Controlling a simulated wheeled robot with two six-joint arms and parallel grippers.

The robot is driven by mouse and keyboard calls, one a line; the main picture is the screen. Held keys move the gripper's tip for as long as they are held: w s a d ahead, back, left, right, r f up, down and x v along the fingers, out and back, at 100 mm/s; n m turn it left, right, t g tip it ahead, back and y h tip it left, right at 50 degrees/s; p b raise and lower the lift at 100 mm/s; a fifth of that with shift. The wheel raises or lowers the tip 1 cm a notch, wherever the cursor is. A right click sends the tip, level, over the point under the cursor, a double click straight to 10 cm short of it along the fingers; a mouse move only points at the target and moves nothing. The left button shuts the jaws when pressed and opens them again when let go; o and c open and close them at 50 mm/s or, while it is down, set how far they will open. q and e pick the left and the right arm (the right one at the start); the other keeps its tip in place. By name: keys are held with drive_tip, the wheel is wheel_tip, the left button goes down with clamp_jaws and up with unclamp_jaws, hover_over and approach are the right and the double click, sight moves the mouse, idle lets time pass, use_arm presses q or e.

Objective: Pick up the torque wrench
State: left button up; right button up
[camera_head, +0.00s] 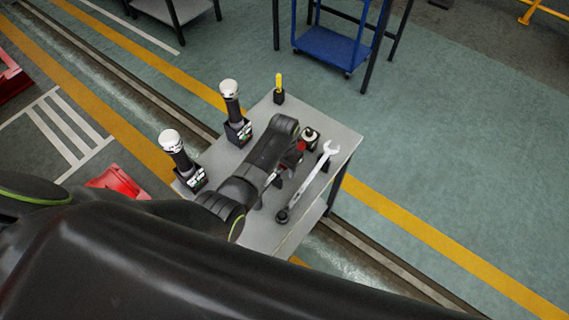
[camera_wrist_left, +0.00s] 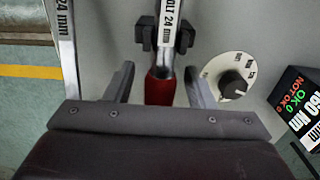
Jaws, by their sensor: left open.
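The torque wrench, with a red grip and a metal shaft marked "24 mm", lies on the grey table; its red grip (camera_wrist_left: 161,90) shows between my fingers in the left wrist view. In the head view only part of the torque wrench (camera_head: 291,160) shows beside my arm. A black holder (camera_wrist_left: 184,35) flanks its shaft. My left gripper (camera_wrist_left: 159,82) is open, one finger on each side of the grip, with gaps visible; I cannot tell its exact height. In the head view my arm hides most of this gripper. My right gripper is not in view.
A large spanner (camera_head: 309,180) lies along the table's (camera_head: 338,165) right side, close to the torque wrench. A dial (camera_wrist_left: 230,77) and a display box (camera_wrist_left: 302,108) sit on the other side. Two white-topped posts (camera_head: 229,88) (camera_head: 170,140) and a yellow-topped tool (camera_head: 279,84) stand on the table.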

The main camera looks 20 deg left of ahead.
use_arm(q)
drive_tip(key=shift+f, duration=0.35)
clamp_jaws()
drive_tip(key=shift+r, duration=0.1)
drive_tip(key=shift+w, duration=0.1)
